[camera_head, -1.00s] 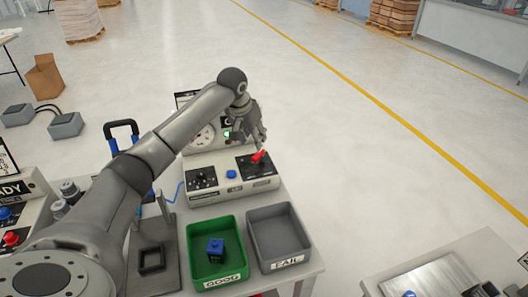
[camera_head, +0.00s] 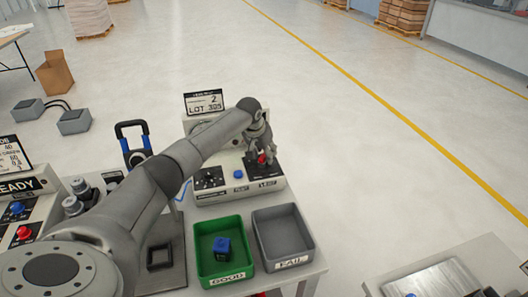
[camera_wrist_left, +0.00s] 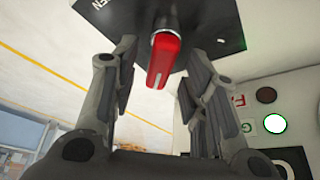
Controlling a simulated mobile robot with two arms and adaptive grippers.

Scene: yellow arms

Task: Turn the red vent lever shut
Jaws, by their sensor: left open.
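The red vent lever (camera_head: 262,160) sits on a black plate at the right side of the test machine (camera_head: 238,187). In the left wrist view the red lever (camera_wrist_left: 163,58) points down between my fingers, with part of a label ending in "EN" on the plate above it. My left gripper (camera_head: 261,158) is open, its fingers on both sides of the lever. In the left wrist view the gripper (camera_wrist_left: 160,95) shows gaps between both fingers and the lever. My right gripper is not in view.
A green GOOD bin (camera_head: 225,270) holding a blue part (camera_head: 221,247) and a grey FAIL bin (camera_head: 284,238) stand in front of the machine. A blue button (camera_head: 239,174) lies left of the lever. A LOT display (camera_head: 205,103) stands behind. A green light (camera_wrist_left: 274,124) glows on the machine.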

